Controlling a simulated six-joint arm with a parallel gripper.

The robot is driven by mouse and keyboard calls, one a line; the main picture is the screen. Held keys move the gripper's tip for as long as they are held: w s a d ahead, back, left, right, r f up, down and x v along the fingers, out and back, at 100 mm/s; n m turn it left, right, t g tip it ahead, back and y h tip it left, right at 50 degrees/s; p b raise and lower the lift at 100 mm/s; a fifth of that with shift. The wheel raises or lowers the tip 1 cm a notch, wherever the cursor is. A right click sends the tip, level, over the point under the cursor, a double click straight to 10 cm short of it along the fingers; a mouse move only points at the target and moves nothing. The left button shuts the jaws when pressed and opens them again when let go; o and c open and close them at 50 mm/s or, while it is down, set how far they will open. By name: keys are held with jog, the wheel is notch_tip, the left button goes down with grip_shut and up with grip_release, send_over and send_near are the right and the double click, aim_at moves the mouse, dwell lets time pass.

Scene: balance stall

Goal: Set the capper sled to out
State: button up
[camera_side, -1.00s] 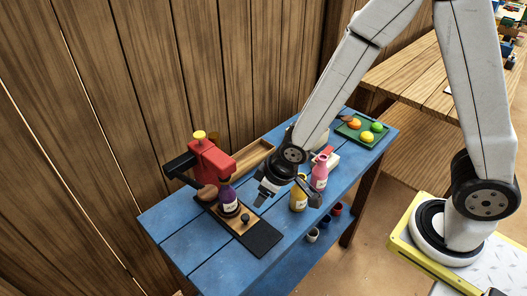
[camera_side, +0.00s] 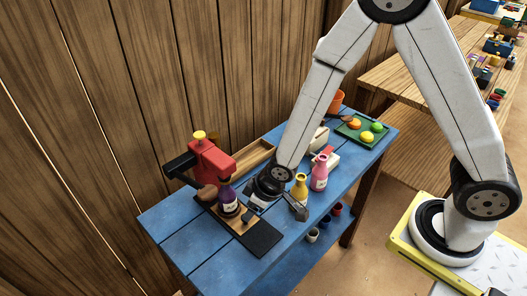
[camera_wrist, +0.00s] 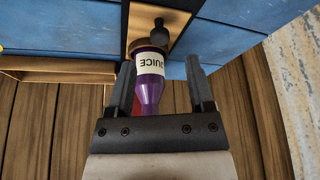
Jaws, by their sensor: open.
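The capper is a red press (camera_side: 212,160) with a yellow knob on top, at the left end of the blue table. Its dark base (camera_side: 263,240) carries a wooden sled strip (camera_side: 236,224), also in the wrist view (camera_wrist: 116,18). A purple juice bottle (camera_side: 227,197) stands upright on the sled by the press; it also shows in the wrist view (camera_wrist: 149,78). The sled's black knob (camera_wrist: 160,36) stands in front of the bottle. My gripper (camera_side: 253,209) is open and low beside the knob. In the wrist view, its fingers (camera_wrist: 160,64) spread either side of the bottle, with the knob beyond the tips.
A yellow bottle (camera_side: 299,190) and a pink bottle (camera_side: 319,172) stand close right of my gripper. A wooden tray (camera_side: 252,156) lies behind. A green tray (camera_side: 352,134) with colored balls is at the far right. The table's front left is clear.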

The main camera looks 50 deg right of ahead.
jog(key=shift+x, duration=2.4)
jog(key=shift+r, duration=0.1)
grip_shut()
